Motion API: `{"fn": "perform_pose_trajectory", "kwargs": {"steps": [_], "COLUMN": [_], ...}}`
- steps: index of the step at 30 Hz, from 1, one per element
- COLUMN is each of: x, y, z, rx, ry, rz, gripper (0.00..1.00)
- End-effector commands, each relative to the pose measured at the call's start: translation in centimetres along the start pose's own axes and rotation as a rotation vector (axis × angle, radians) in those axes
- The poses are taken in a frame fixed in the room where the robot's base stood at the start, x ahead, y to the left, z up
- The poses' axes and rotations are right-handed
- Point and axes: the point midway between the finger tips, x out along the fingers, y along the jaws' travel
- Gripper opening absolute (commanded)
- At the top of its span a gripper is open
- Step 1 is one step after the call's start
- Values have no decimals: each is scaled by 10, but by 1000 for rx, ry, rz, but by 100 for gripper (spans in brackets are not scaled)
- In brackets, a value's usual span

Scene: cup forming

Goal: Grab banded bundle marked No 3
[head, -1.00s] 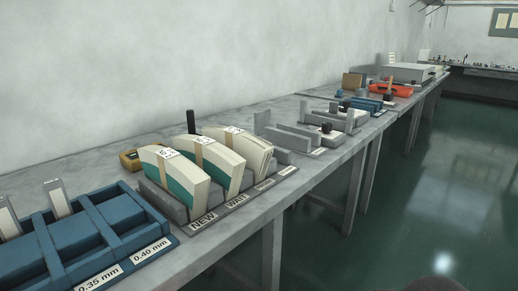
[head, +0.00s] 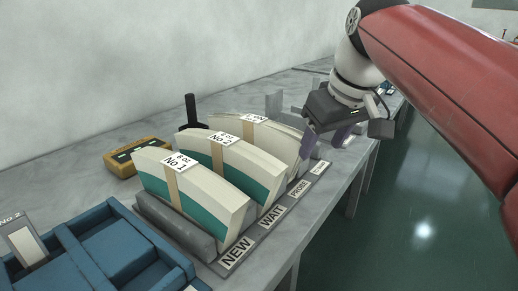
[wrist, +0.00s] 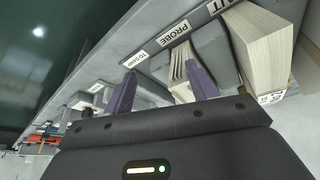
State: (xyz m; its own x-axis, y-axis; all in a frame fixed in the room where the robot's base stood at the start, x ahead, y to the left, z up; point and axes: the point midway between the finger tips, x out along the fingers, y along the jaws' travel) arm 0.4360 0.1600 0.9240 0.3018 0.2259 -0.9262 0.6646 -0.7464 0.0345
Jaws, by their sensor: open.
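Three banded paper bundles stand tilted in a grey rack (head: 180,228). My gripper (head: 325,142) is open and empty at the right end of the far bundle. In the wrist view the far bundle (wrist: 179,68) shows between the two spread fingers (wrist: 163,88), nearer the right finger. I cannot tell whether they touch it.
A blue divided tray (head: 115,245) is at the lower left. A yellow device (head: 137,156) and a black upright post (head: 191,108) stand behind the rack. In the wrist view the middle bundle (wrist: 258,48) is close to the right finger. Grey holders lie further along the bench.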

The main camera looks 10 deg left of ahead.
Motion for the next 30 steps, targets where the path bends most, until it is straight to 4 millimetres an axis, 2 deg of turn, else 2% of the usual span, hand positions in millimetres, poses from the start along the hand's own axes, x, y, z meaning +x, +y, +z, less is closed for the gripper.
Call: {"fn": "perform_pose_trajectory", "kwargs": {"steps": [1, 6, 12, 18, 30], "x": [0, -2, -2, 2, 38], "y": [-6, -23, -41, -49, -62], "z": [-19, -64, -97, -108, -108], "rx": [-49, -204, -342, -403, -407], "ry": [2, 3, 11, 14, 13], "rz": [-26, -102, -172, -202, -205], "gripper": [58, 58, 58, 58, 58]}}
